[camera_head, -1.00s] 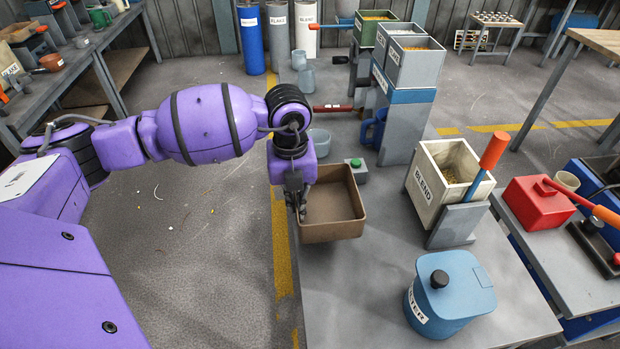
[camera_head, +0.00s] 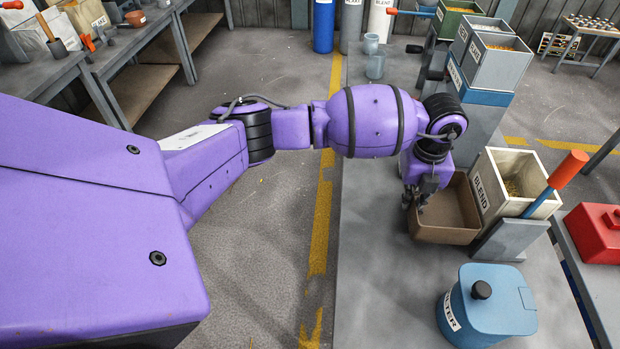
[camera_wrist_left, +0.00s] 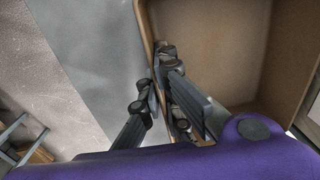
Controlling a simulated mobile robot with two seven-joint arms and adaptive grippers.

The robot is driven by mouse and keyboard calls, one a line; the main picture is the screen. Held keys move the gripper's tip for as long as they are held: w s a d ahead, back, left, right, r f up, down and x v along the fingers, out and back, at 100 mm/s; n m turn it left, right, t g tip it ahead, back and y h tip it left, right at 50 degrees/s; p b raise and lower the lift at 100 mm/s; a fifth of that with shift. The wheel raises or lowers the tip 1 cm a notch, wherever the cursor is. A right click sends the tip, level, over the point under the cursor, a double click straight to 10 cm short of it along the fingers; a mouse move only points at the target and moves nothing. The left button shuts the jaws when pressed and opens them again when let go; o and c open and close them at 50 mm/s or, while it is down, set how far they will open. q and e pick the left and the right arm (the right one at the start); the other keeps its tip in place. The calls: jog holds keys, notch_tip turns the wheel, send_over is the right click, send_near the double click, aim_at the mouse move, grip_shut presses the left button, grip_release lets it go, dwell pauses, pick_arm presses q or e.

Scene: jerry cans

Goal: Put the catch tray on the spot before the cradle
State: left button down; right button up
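The catch tray (camera_head: 447,232) is a brown, open, square-sided tray over the grey bench, directly left of the BLEND bin. My left gripper (camera_head: 413,203) is at the tray's left wall. In the left wrist view the fingers of my left gripper (camera_wrist_left: 156,80) sit on either side of the wall of the tray (camera_wrist_left: 215,45), one inside and one outside, closed on it. The tray looks level and empty; I cannot tell whether its base touches the bench. I cannot clearly make out which structure is the cradle. My right gripper is not in view.
The BLEND bin (camera_head: 490,185) stands close to the tray's right, with a grey wedge and an orange-handled lever (camera_head: 567,170) beside it. A blue lidded pot (camera_head: 487,305) stands nearer me. Blue stand with hoppers (camera_head: 485,95) is behind. The grey bench (camera_head: 385,290) is clear at front left.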

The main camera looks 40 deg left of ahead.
pick_arm(q)
notch_tip(320, 180, down, 3)
jog(key=shift+d, duration=0.1)
jog(key=shift+w+f, duration=0.1)
jog(key=shift+f, duration=0.05)
jog(key=c, duration=2)
grip_release()
jog(key=shift+f, duration=0.1)
notch_tip(320, 180, up, 12)
jog(key=shift+r+p, duration=0.2)
jog(key=shift+p, duration=0.1)
